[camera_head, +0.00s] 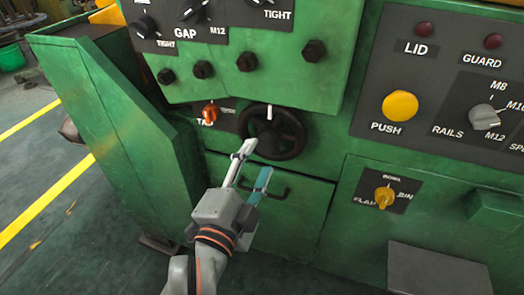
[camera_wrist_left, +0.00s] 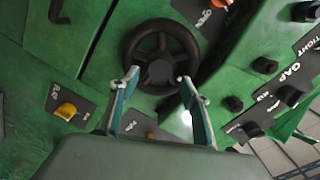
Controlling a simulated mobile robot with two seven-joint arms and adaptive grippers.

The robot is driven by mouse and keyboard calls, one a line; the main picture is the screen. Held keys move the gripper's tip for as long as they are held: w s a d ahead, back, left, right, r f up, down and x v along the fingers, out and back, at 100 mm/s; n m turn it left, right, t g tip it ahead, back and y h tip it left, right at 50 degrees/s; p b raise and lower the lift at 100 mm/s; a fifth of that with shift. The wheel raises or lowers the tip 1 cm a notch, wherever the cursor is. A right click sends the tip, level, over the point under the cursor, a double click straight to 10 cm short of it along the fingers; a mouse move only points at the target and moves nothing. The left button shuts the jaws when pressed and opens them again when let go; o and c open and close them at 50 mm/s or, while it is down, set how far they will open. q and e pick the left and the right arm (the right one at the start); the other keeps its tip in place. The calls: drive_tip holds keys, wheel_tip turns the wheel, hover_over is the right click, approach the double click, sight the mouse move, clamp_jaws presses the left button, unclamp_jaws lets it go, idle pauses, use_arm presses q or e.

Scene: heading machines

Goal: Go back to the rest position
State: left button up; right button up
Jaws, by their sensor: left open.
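My left gripper (camera_head: 254,166) is open and empty in front of the green machine, just below and in front of the black handwheel (camera_head: 272,132). In the left wrist view, the two fingers (camera_wrist_left: 156,82) stand wide apart with the handwheel (camera_wrist_left: 160,58) beyond them. Nothing is between the fingers. I cannot tell whether a fingertip touches the wheel's rim. My right gripper is not in view.
An orange knob (camera_head: 210,112) sits left of the wheel. A drawer handle (camera_head: 272,192) is behind the gripper. A yellow push button (camera_head: 400,106) and a yellow selector (camera_head: 384,196) are to the right. Open floor with yellow lines (camera_head: 48,198) lies left.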

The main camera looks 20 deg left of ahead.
use_arm(q)
drive_tip(key=shift+s, duration=0.9)
drive_tip(key=shift+a, duration=0.1)
